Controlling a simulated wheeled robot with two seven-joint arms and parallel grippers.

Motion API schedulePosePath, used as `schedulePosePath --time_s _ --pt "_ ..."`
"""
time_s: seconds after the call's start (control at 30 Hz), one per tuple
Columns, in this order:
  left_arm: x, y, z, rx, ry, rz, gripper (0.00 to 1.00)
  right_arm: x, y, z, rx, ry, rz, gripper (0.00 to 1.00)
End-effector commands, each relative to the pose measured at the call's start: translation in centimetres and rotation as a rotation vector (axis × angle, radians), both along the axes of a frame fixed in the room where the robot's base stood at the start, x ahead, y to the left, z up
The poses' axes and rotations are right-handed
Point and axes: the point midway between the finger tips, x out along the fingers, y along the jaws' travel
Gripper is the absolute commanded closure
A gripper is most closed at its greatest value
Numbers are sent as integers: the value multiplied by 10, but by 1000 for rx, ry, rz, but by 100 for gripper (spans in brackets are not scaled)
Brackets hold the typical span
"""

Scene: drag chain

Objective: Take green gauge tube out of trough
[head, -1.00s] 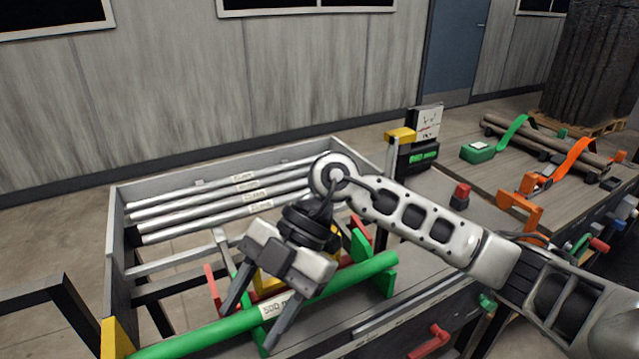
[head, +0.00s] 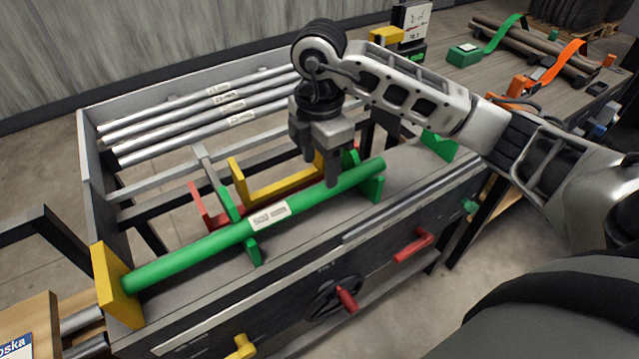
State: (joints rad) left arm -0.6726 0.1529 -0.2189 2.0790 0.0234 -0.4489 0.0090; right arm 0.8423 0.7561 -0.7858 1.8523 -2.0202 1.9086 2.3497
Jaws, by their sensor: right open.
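The green gauge tube (head: 205,244) lies along the front of the bench, with a white label near its middle. Its left end is at a yellow end plate (head: 117,287). It rests in green V-shaped supports (head: 250,243), which seem to form the trough. My right gripper (head: 321,170) points down over the right part of the tube, its fingers apart. One finger shows in front of the tube's right part; whether it touches the tube I cannot tell. My left gripper is not in view.
Several silver tubes (head: 180,122) lie in a grey rack behind. A yellow bracket (head: 285,187) and a red bracket (head: 205,207) stand just behind the green tube. Red handles (head: 413,246) stick out of the bench front. A wooden table (head: 510,80) is at the back right.

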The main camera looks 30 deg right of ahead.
Motion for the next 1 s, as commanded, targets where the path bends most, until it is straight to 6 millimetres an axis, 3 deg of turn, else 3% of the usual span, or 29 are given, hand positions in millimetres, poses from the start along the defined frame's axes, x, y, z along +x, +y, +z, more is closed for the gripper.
schedulePosePath --time_s 0.1,0.33,0.77,0.97,1.0 --pt "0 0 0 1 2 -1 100 -1 0 -24 0 6 0 46" --pt "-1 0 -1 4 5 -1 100 0 0 -55 1 2 1 46" --pt "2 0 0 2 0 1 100 0 0 -66 1 0 2 46" --pt "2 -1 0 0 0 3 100 0 0 -65 1 0 2 96" --pt "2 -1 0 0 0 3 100 0 0 -65 1 0 2 100"
